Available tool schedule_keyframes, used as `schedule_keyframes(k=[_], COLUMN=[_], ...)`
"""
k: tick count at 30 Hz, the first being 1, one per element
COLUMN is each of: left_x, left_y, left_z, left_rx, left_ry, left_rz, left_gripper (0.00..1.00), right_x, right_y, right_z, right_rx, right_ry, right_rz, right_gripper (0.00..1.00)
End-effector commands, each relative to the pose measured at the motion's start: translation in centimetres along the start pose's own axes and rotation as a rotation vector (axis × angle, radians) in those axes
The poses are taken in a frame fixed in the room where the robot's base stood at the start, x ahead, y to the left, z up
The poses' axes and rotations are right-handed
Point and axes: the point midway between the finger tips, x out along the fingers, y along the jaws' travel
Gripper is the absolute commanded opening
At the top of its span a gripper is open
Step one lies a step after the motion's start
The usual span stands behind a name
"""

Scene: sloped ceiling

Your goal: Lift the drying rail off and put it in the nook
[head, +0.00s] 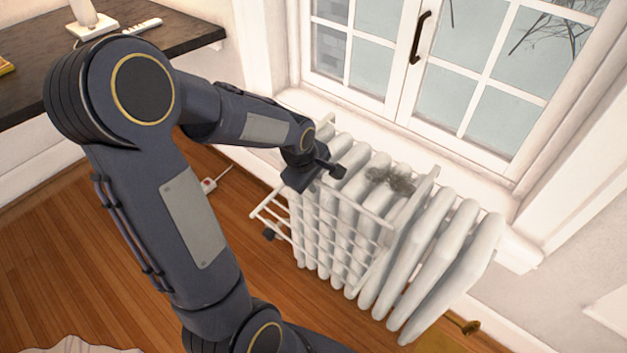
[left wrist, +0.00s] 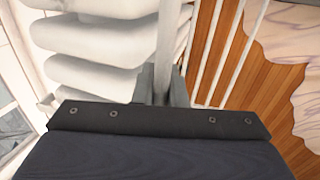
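The white wire drying rail (head: 335,240) hangs on the front of the white ribbed radiator (head: 440,265) under the window. Several of its bars stick out at the left. My left gripper (head: 335,171) is at the rail's upper left part, over the radiator's left end. In the left wrist view, its fingers (left wrist: 164,88) are close together on either side of a white rail bar (left wrist: 171,40), apparently shut on it; the palm hides part of the contact. The nook is not identifiable in these views. My right gripper is not in view.
A grey-brown tangled clump (head: 392,180) lies on top of the radiator. The window sill (head: 360,133) is close behind. A dark desk (head: 130,45) stands at the upper left. A brass valve (head: 465,325) is low at the right. Wooden floor (head: 45,250) is open at the left.

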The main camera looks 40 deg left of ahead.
Motion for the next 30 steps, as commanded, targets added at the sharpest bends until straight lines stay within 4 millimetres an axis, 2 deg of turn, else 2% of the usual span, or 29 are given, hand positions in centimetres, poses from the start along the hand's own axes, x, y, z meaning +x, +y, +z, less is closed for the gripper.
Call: schedule_keyframes(k=[2, 13, 30], left_x=[0.0, -0.2, -2.9], left_y=[0.0, 0.1, 0.9], left_z=[0.0, 0.0, 0.0], left_rx=[0.000, 0.000, 0.000], left_ry=[0.000, 0.000, 0.000], left_rz=[0.000, 0.000, -0.002], left_gripper=[0.00, 0.00, 0.00], right_x=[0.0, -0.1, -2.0], right_y=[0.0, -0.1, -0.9], right_z=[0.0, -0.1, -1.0], right_rx=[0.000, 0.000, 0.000], right_ry=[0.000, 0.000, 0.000], right_rz=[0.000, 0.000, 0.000], right_gripper=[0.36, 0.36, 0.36])
